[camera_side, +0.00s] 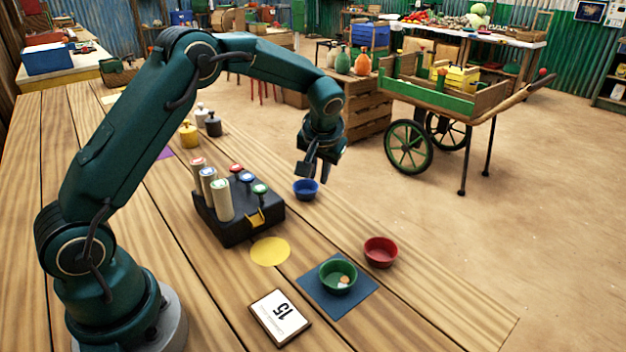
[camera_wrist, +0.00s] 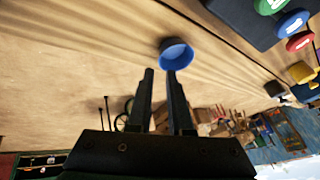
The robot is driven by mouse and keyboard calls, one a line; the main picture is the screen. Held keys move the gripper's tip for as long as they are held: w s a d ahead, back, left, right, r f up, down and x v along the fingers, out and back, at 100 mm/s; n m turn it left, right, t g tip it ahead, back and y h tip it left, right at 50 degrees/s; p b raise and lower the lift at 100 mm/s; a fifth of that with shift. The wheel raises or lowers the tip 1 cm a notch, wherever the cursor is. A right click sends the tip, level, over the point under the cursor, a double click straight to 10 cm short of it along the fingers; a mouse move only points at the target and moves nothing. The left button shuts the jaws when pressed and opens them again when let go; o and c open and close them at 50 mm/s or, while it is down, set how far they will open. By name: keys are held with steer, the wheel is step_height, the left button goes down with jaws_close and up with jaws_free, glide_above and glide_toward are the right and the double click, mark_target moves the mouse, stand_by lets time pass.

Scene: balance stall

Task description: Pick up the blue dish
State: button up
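The blue dish (camera_side: 306,189) is a small round bowl on the wooden table, near its far edge, to the right of the black block. In the wrist view the blue dish (camera_wrist: 176,54) lies just past the fingertips, a little right of the line between them. My gripper (camera_side: 307,180) hangs just above the dish, pointing down. In the wrist view its two fingers (camera_wrist: 160,72) are apart with nothing between them. I cannot tell whether a fingertip touches the dish rim.
A black block (camera_side: 238,222) with cylinders and coloured knobs stands left of the dish. A red dish (camera_side: 380,252), a green dish (camera_side: 338,274) on a blue mat (camera_side: 362,296), a yellow disc (camera_side: 270,251) and a "15" card (camera_side: 279,316) lie nearer. Table between the blue and red dishes is clear.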

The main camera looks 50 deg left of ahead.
mark_target(316, 190)
steer(key=shift+s+a+f, duration=0.1)
steer(key=shift+a+f, duration=0.1)
steer(key=shift+f, duration=0.75)
steer(key=shift+x, duration=2.05)
jaws_close()
